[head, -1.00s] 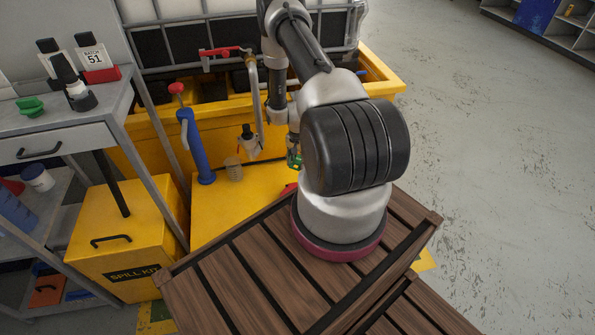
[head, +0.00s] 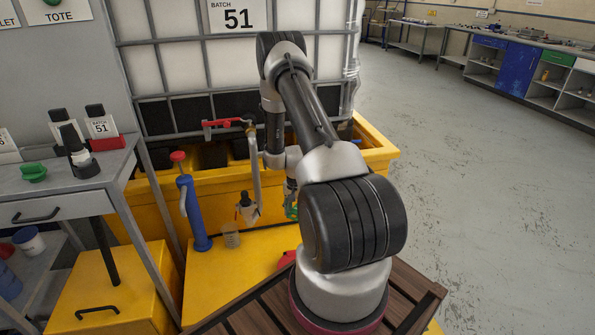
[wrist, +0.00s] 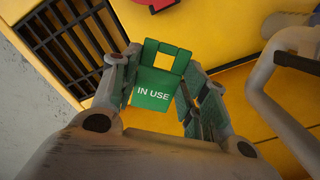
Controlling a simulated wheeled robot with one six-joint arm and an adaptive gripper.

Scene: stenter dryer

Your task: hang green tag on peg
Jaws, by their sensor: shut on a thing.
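The green tag (wrist: 152,92) reads "IN USE" and has a square opening near its top. My gripper (wrist: 160,80) is shut on it, with a finger on each side in the wrist view. In the head view, the tag (head: 291,211) is a small green patch at the end of my arm, mostly hidden by my gripper (head: 290,200). It is above the yellow platform, right of the hanging hose end. I cannot make out a peg in either view.
A bent grey pipe (wrist: 275,100) is close on the right in the wrist view. A red-handled valve (head: 225,124), blue hand pump (head: 192,210) and yellow bund (head: 385,152) surround the arm. A side table (head: 75,195) stands left. Open floor lies right.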

